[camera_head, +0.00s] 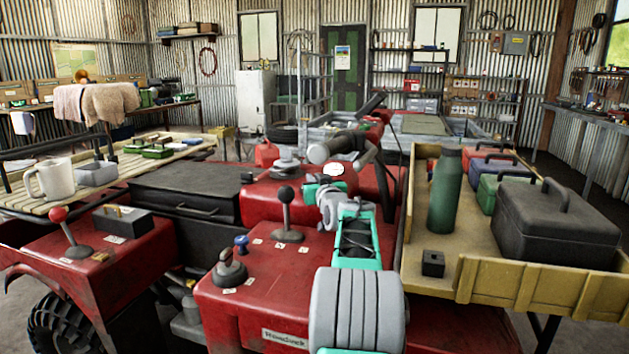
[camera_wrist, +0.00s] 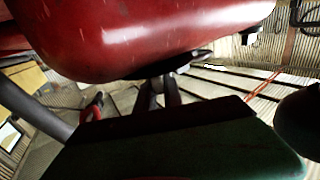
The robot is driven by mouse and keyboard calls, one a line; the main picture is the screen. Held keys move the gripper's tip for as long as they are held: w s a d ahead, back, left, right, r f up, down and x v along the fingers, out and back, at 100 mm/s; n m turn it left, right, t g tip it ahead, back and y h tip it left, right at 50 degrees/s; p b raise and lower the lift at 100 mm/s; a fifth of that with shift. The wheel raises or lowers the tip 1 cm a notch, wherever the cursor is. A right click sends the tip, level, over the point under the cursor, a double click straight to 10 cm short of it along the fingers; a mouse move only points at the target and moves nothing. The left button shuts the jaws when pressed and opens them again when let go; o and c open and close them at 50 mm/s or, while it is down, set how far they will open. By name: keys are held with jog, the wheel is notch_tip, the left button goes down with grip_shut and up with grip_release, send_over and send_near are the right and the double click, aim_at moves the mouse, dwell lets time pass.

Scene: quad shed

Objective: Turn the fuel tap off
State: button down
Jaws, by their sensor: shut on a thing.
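In the wrist view, the rounded underside of a red tank (camera_wrist: 150,35) fills the top. My gripper (camera_wrist: 160,88) reaches in just under it, with two dark fingers close together. They are shut on a small dark piece at the tank's underside, which looks like the fuel tap (camera_wrist: 160,80). The fingers and shadow cover most of it, so I cannot tell its lever's angle. In the head view my arm reaches forward over the red quad body (camera_head: 255,295). The fingertips and the tap are hidden there.
A black-knobbed lever (camera_head: 285,194), a blue knob (camera_head: 241,240) and a red-knobbed lever (camera_head: 59,216) stand on the red bodywork. On the right, a tan tray (camera_head: 480,280) holds a green flask (camera_head: 445,190) and a dark toolbox (camera_head: 555,225). A wooden rack with a mug (camera_head: 52,178) is left.

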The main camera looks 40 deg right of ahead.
jog(key=shift+d+r+n+t+y, duration=0.15)
jog(key=shift+n+t+y, duration=0.45)
jog(key=shift+y, duration=0.4)
jog(key=shift+n+y+p, duration=0.45)
jog(key=shift+n+y, duration=0.15)
jog(key=shift+y, duration=0.3)
jog(key=c, duration=1.5)
grip_release()
jog(key=shift+o, duration=0.2)
jog(key=v, duration=0.7)
jog(key=shift+s+a+f, duration=0.2)
jog(key=shift+a+f, duration=0.05)
jog(key=shift+f, duration=0.05)
